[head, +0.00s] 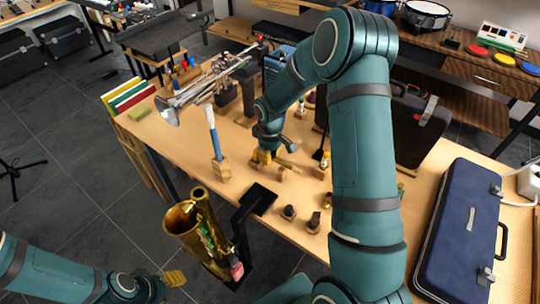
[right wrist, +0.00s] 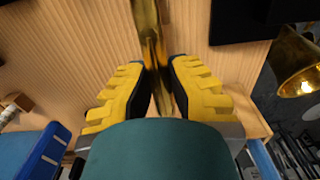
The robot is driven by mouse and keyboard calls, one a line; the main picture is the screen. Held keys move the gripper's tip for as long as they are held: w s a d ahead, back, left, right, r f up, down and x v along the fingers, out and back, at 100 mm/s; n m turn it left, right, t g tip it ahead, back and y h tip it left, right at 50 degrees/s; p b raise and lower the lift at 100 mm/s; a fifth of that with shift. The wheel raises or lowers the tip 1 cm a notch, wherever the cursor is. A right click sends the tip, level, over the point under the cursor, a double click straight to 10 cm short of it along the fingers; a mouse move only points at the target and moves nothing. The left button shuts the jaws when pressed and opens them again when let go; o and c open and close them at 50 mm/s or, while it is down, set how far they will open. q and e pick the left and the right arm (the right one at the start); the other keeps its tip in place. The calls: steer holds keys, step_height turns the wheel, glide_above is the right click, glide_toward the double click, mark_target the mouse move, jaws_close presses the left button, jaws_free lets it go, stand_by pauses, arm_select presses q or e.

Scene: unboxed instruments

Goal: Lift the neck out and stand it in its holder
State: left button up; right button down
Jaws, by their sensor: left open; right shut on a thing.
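My right gripper (right wrist: 158,95) is shut on a brass tube, the neck (right wrist: 149,38), which runs up between its yellow fingers in the right wrist view. In the head view my right gripper (head: 265,157) is low over the middle of the table, and its fingers and arm hide most of the neck. Whether the neck touches the table is unclear. Small wooden blocks (head: 283,173) stand just beside the fingers; I cannot tell which is the holder. My left gripper (head: 175,278) is open and empty off the table at the lower left, below the brass saxophone body (head: 182,218).
The saxophone body leans at the table's front edge beside a black stand (head: 262,198). A blue brush stands in a wooden block (head: 221,170). Small dark-topped pieces (head: 313,222) sit near the front edge. A blue case (head: 462,232) fills the right; a silver instrument (head: 205,82) lies at the back.

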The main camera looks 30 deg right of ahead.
steer(key=shift+f+b, duration=0.4)
steer(key=shift+f, duration=0.2)
stand_by(0.5)
stand_by(0.4)
steer(key=c, duration=1)
jaws_free()
steer(key=shift+r, duration=0.1)
step_height(320, 180, up, 12)
